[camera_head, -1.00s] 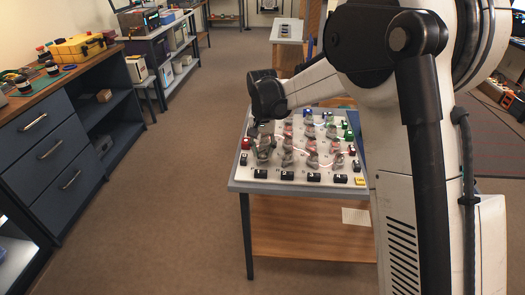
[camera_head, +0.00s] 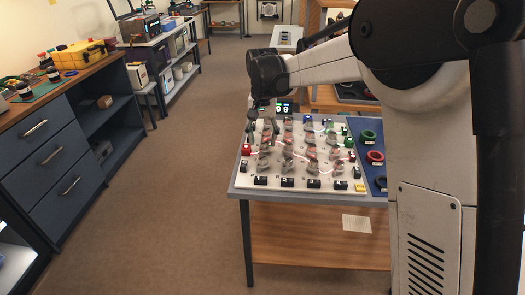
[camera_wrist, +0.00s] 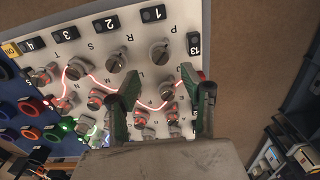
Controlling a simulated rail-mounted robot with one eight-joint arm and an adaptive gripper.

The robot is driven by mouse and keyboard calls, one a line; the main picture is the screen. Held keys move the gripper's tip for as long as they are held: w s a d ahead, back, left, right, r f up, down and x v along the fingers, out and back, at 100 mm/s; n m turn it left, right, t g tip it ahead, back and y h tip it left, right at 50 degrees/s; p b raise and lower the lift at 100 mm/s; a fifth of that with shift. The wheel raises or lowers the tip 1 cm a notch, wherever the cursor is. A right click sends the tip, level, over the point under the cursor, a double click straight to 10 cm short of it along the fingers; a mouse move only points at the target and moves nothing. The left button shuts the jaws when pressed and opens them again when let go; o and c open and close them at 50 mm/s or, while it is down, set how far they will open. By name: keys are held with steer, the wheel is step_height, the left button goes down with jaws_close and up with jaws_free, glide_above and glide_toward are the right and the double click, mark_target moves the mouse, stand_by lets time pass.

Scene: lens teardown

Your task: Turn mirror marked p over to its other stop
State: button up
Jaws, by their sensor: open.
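The white mirror board (camera_head: 240,181) carries several small round mirror mounts on a table. In the wrist view the board (camera_wrist: 70,25) shows letters upside down. I cannot tell surely which mount is mirror p. My gripper (camera_wrist: 160,78) is open and empty, its two green-sided fingers spread over the board around the red beam. In the head view my gripper (camera_head: 262,118) is above the board's far left part.
Black numbered blocks (camera_wrist: 153,14) line the board's edge. A blue panel (camera_head: 377,184) with green and red rings lies to the right of the board. Mounts stand close together. The floor (camera_head: 170,220) left of the table is clear.

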steer(key=shift+r, duration=2.2)
steer(key=s+d+r+t, duration=0.2)
steer(key=s+d+r, duration=0.2)
steer(key=s+d, duration=0.35)
steer(key=s+d+r+t, duration=0.2)
steer(key=s+d+r, duration=0.3)
steer(key=s, duration=0.4)
steer(key=s+d+f+t, duration=0.1)
steer(key=s+d+f, duration=0.1)
steer(key=s, duration=0.3)
steer(key=s+d+f+t, duration=0.1)
steer(key=s+d+f, duration=0.1)
steer(key=s, duration=0.4)
steer(key=s+d+f+n+t, duration=0.1)
steer(key=s+d+f, duration=0.2)
steer(key=s, duration=0.2)
steer(key=shift+s+d, duration=0.35)
